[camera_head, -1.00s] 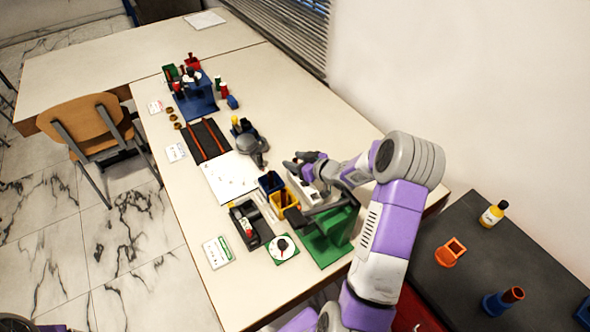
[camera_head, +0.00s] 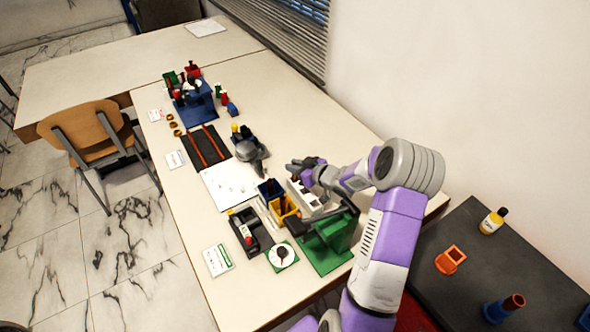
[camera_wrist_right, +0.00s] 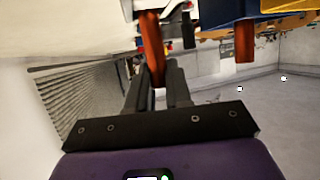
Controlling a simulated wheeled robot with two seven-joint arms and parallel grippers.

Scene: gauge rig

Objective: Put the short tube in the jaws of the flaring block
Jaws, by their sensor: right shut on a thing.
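My right gripper (camera_head: 297,165) is above the table, just beyond the blue and yellow bins. It is shut on a copper-coloured tube (camera_wrist_right: 152,45), seen between its fingertips in the right wrist view. Another copper-coloured tube (camera_wrist_right: 245,40) shows apart from the gripper in the wrist view, by the yellow bin. I cannot tell for sure which fixture on the table is the flaring block. My left gripper is not in view.
A green fixture with a dark lever (camera_head: 325,242) stands nearest, beside the yellow bin (camera_head: 283,210) and blue bin (camera_head: 270,188). A pale block with dark openings (camera_head: 305,197) is below the gripper. A grey rounded tool (camera_head: 247,150) and blue stand (camera_head: 196,108) are farther along. The white mat (camera_head: 227,184) is mostly clear.

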